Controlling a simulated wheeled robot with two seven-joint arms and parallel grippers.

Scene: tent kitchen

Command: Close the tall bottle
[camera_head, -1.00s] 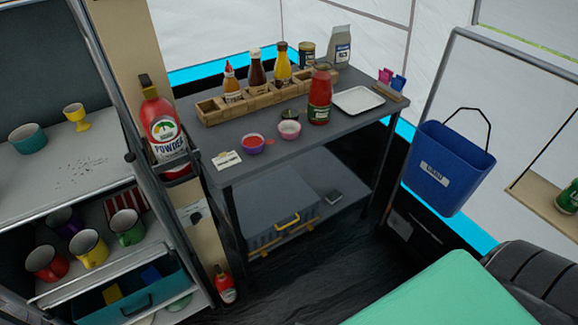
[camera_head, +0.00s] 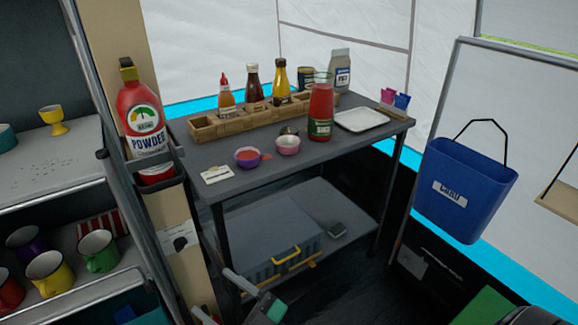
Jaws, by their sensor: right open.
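A tall glass bottle (camera_head: 321,110) of red sauce stands upright on the grey table, with a dark green label low on its side. Its top looks clear and uncapped. A small dark round lid-like thing (camera_head: 289,131) lies on the table just left of the bottle, partly behind the pink bowl. My right gripper (camera_head: 252,291) shows at the bottom edge, open and empty, well below and in front of the tabletop. It is apart from the bottle. My left gripper is not in view.
The table (camera_head: 300,168) also holds a purple bowl (camera_head: 247,157), a pink bowl (camera_head: 288,145), a white tray (camera_head: 362,119) and a wooden rack (camera_head: 222,126) with sauce bottles. A powder extinguisher (camera_head: 142,117) hangs at the left. A blue bucket (camera_head: 464,195) hangs at right. The table's front right is clear.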

